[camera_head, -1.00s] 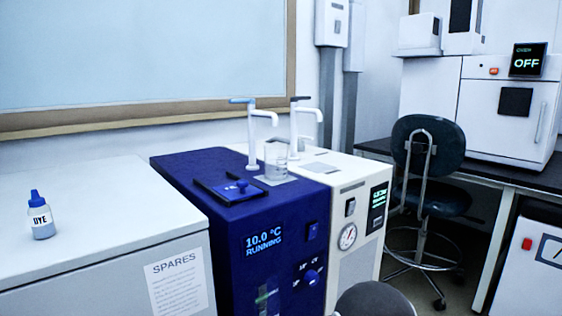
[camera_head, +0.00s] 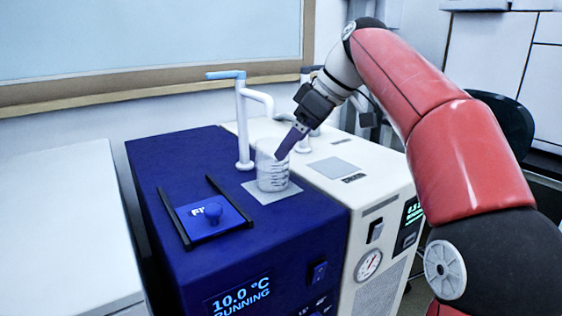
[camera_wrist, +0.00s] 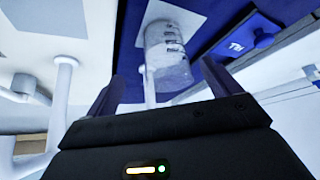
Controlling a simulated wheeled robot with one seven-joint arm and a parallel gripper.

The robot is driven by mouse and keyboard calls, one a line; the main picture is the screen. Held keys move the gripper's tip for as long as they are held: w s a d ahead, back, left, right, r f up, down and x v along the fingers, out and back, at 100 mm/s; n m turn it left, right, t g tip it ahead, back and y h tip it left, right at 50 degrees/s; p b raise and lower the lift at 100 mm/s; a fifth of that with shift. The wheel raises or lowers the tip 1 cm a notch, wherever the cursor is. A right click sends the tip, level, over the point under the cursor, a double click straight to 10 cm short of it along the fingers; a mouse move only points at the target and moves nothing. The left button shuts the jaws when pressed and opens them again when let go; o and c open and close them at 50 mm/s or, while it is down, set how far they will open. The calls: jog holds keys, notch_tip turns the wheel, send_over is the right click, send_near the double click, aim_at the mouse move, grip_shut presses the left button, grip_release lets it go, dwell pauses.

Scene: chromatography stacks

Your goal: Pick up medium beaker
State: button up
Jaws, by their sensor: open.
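The medium beaker (camera_head: 272,172) is a clear, graduated vessel. It stands upright on a light square pad (camera_head: 262,196) on top of the blue unit, below a blue-tipped tap. My gripper (camera_head: 290,141) is at the beaker's upper right in the head view, with a finger overlapping its rim in the picture. In the wrist view the beaker (camera_wrist: 168,55) appears beyond the fingers, between them and near the right one. The fingers (camera_wrist: 157,88) are spread and nothing is held between them. I cannot tell whether a finger touches the beaker.
A white tap with a blue handle (camera_head: 242,120) rises behind the beaker. A second white tap (camera_head: 304,135) stands close by, partly behind my gripper. A blue sliding lid with a knob (camera_head: 212,212) lies left of the beaker. The white cabinet top (camera_head: 60,215) at left is clear where visible.

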aim_at(276, 161)
jog(key=x, duration=0.4)
jog(key=b+x, duration=0.1)
jog(key=x, duration=0.2)
jog(key=shift+s+a, duration=0.15)
jog(key=shift+s, duration=0.2)
jog(key=shift+c, duration=0.4)
jog(key=c, duration=1.2)
jog(key=shift+c, duration=0.2)
jog(key=shift+r, duration=0.2)
